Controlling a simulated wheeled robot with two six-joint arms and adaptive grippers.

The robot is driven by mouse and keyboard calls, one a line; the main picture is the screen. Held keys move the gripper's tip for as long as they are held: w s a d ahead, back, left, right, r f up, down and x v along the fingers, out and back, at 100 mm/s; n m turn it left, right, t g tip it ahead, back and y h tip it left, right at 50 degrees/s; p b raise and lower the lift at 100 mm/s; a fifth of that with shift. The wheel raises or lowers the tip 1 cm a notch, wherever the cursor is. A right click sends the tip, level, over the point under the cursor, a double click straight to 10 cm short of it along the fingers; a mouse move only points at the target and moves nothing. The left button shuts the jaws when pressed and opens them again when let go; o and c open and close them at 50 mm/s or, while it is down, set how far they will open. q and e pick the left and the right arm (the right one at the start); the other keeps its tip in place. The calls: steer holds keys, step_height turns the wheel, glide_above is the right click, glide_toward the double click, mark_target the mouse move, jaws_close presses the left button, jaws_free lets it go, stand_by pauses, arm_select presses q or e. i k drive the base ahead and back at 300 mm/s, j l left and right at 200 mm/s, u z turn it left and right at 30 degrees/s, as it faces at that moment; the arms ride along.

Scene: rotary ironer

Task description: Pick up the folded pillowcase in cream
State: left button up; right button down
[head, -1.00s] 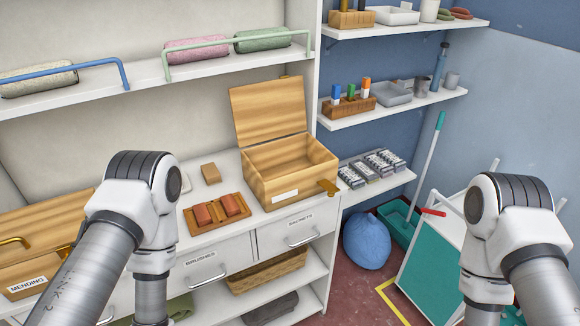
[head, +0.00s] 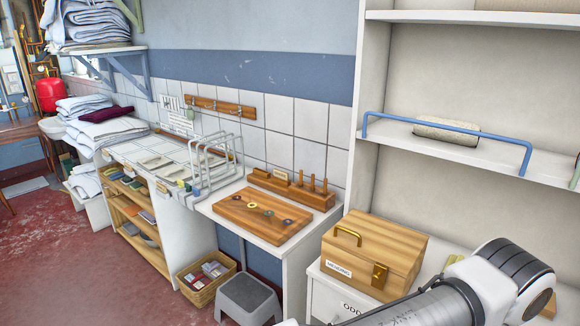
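A cream, speckled, rolled or folded cloth (head: 445,131) lies on the shelf at the right, behind a blue rail. I cannot tell for sure whether it is the pillowcase. Several folded white and pale blue linens (head: 84,20) are stacked on the wall shelf at the far left, and more folded linens (head: 92,106) lie below with a maroon folded piece (head: 110,114) on them. None of these is clearly a cream pillowcase.
A shut wooden box (head: 376,252) with brass handle stands on the cabinet below the shelf. A wooden board (head: 262,216) and wire rack (head: 212,162) are on the counters. A grey stool (head: 248,295) and basket (head: 207,277) stand below. Red floor is open at left.

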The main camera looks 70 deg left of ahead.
mark_target(153, 162)
steer(key=u, duration=2.9)
